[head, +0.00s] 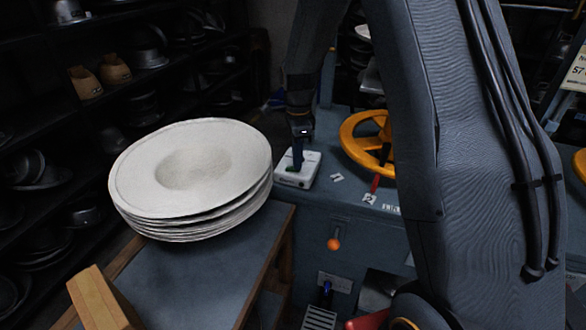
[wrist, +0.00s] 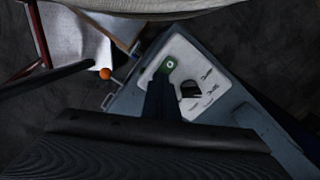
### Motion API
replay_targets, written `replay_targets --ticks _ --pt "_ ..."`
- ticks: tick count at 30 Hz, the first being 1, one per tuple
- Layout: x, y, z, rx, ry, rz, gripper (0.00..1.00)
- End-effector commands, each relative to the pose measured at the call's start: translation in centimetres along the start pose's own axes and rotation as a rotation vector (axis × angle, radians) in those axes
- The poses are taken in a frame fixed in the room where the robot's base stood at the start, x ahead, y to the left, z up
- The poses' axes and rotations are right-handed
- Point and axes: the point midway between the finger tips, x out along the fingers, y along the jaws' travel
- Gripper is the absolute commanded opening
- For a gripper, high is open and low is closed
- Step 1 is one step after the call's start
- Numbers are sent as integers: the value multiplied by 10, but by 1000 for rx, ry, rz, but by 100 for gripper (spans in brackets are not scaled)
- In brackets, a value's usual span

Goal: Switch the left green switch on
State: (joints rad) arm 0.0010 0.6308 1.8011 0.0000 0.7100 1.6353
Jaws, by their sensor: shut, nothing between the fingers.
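The green switch (wrist: 170,64) sits on a white switch box (wrist: 205,92) in the wrist view. In the head view the same white box (head: 307,178) stands on the blue-grey machine top, with a bit of green (head: 292,168) under my fingertips. My gripper (head: 297,160) is shut and empty, pointing down over the green switch. In the wrist view its dark fingers (wrist: 160,100) reach up to the switch's lower edge. I cannot tell whether they touch it. A second, dark switch (wrist: 190,90) lies to the right of the green one. The switch's on or off position is unclear.
A stack of pale hat blanks (head: 190,175) stands on a wooden-framed table (head: 190,280) left of the box. A yellow handwheel (head: 365,140) is close on the right. An orange knob (head: 333,244) sticks out of the machine front (head: 365,240). Dark shelves fill the back left.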

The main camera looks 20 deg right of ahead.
Motion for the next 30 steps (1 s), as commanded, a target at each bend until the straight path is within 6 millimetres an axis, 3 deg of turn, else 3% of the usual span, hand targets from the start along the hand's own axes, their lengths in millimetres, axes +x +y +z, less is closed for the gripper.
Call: replay_targets --ticks 17,30 --pt "6 0 0 0 0 0 0" --pt "-21 0 0 0 0 -1 0"
